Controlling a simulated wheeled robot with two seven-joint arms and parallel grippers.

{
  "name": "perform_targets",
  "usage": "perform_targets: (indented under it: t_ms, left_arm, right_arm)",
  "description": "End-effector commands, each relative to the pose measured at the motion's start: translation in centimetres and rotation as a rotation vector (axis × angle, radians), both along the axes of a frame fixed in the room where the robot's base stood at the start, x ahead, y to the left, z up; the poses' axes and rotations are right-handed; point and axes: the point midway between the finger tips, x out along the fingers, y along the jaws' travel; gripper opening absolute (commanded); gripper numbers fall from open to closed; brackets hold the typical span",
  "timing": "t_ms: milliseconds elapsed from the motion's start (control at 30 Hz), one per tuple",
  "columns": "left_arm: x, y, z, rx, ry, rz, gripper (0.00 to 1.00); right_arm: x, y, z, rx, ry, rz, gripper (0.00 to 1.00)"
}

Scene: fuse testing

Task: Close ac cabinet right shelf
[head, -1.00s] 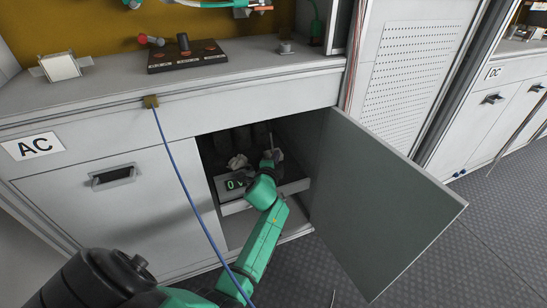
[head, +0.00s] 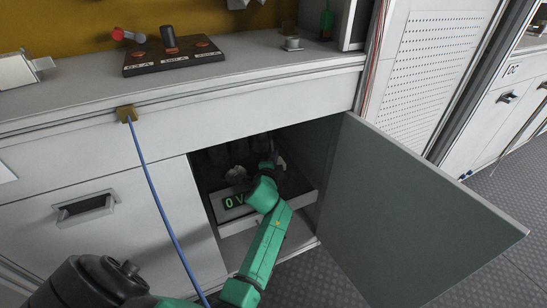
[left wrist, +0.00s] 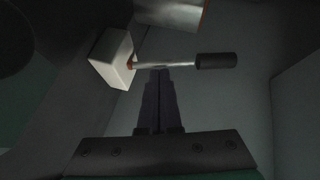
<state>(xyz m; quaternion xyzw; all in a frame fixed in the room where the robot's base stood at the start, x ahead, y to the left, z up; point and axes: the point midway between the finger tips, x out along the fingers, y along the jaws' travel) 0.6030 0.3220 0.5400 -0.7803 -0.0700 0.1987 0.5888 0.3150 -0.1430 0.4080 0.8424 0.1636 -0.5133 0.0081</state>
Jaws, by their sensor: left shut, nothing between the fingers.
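The shelf (head: 308,191) sits inside the open right compartment of the AC cabinet (head: 110,160). A box with a green "0 V" display (head: 234,200) stands at its front left. The grey door (head: 415,215) stands wide open to the right. My left gripper (head: 270,163) reaches into the compartment above the shelf, and its fingertips are hard to make out there. In the left wrist view its fingers (left wrist: 158,78) are together and empty. Just beyond them lies a rod with a white block (left wrist: 113,58) and a black end (left wrist: 216,60). My right gripper is not in view.
A blue cable (head: 160,205) hangs from a brass clip (head: 126,114) in front of the cabinet, left of the opening. A dark fuse board (head: 173,55) stands on the worktop. The compartment's side walls and the open door bound my left arm.

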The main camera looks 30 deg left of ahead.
Motion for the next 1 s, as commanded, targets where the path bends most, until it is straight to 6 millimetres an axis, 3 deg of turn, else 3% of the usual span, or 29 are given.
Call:
perform_targets:
  t_ms: [333, 567, 1000]
  left_arm:
    - [0.4, 0.4, 0.0, 0.002, -0.001, -0.002, 0.0]
    - [2.6, 3.5, 0.0, 0.003, 0.0, -0.002, 0.0]
    - [2.5, 3.5, 0.4, -0.001, 0.001, -0.003, 0.0]
  right_arm:
    - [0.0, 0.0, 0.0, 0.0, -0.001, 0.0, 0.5]
    - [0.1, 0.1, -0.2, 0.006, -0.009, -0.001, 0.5]
    - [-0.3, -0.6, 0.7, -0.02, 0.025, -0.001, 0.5]
